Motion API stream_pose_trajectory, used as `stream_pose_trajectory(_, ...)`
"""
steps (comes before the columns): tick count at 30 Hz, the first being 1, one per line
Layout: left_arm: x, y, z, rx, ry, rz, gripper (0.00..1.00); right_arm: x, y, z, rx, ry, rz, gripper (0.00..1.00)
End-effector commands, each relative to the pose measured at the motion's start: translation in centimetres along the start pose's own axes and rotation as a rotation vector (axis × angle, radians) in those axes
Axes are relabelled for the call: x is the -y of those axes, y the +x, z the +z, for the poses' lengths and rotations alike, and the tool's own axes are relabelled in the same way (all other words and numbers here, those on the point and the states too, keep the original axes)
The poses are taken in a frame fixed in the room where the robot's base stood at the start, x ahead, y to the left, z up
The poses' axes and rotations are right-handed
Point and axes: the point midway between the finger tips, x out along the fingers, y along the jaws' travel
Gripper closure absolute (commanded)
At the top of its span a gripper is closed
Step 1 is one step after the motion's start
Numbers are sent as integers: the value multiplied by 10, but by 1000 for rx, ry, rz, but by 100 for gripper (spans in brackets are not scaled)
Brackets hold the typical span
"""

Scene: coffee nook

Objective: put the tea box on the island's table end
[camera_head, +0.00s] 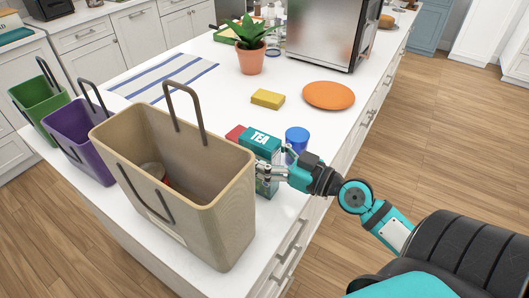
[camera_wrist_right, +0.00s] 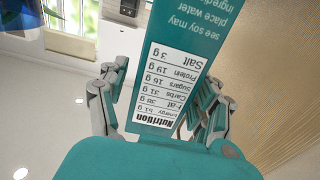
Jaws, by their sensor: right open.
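The tea box (camera_head: 260,144), teal with a white TEA label, stands upright on the white island table (camera_head: 283,209), beside the tan basket. My right gripper (camera_head: 266,171) is at the box's near side, low on it. In the right wrist view the tea box (camera_wrist_right: 175,70) shows its nutrition panel between the two open fingers of my right gripper (camera_wrist_right: 162,98), one finger on either side. Whether the fingers touch it cannot be told. My left gripper is not in view.
A tan basket (camera_head: 222,215) stands close left of the box, with purple (camera_head: 85,145) and green (camera_head: 38,100) baskets beyond. A blue cylinder (camera_head: 297,138) and a red item (camera_head: 235,133) are close by. A yellow sponge (camera_head: 267,99) and orange plate (camera_head: 328,95) lie farther back.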

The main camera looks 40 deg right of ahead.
Motion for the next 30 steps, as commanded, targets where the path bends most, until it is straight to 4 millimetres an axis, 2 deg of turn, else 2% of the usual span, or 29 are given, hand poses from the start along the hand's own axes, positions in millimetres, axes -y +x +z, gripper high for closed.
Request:
stream_pose_trajectory(4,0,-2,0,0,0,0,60,0,-1,-1,1,0,0,34)
stream_pose_trajectory(8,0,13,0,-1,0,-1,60,0,-15,5,4,-1,1,34)
stream_pose_trajectory(16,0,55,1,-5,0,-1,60,1,-61,8,4,-1,0,34)
stream_pose_trajectory(22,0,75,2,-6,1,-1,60,0,-92,5,1,-1,3,34)
stream_pose_trajectory(24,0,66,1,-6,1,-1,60,-2,-101,-2,2,5,7,34)
stream_pose_trajectory(30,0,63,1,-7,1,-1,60,-1,-116,-2,1,2,3,34)
